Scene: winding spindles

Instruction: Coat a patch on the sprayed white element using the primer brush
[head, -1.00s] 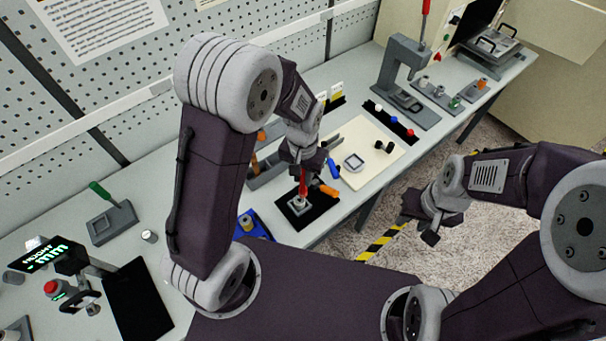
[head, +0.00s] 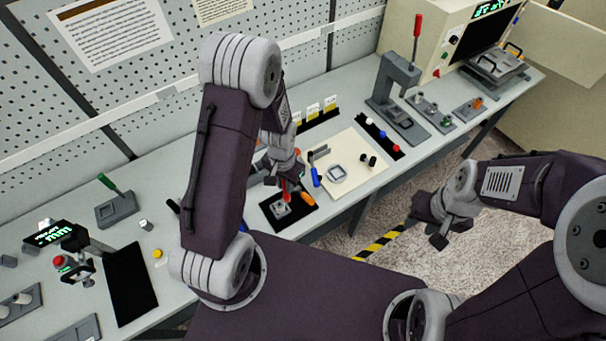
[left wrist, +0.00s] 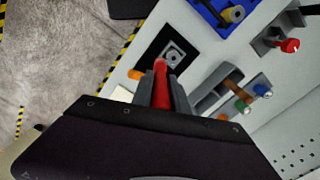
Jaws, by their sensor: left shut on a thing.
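My left gripper (head: 283,182) is shut on a red-handled tool, which looks like the primer brush (head: 286,192). In the left wrist view the red handle (left wrist: 160,88) sits between the fingers (left wrist: 161,92). A pale grey square piece with a round centre (head: 281,209) lies on a black mat (head: 302,216), and it also shows in the left wrist view (left wrist: 173,54). The brush is right over or at this piece; its tip is hidden, so contact cannot be told. My right gripper (head: 427,228) hangs empty over the floor, its fingers apart.
An orange-handled tool (head: 308,200) and a blue-handled tool (head: 316,177) lie close by the mat. A grey press (head: 394,95) stands behind. A blue tray (left wrist: 212,12) shows in the left wrist view.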

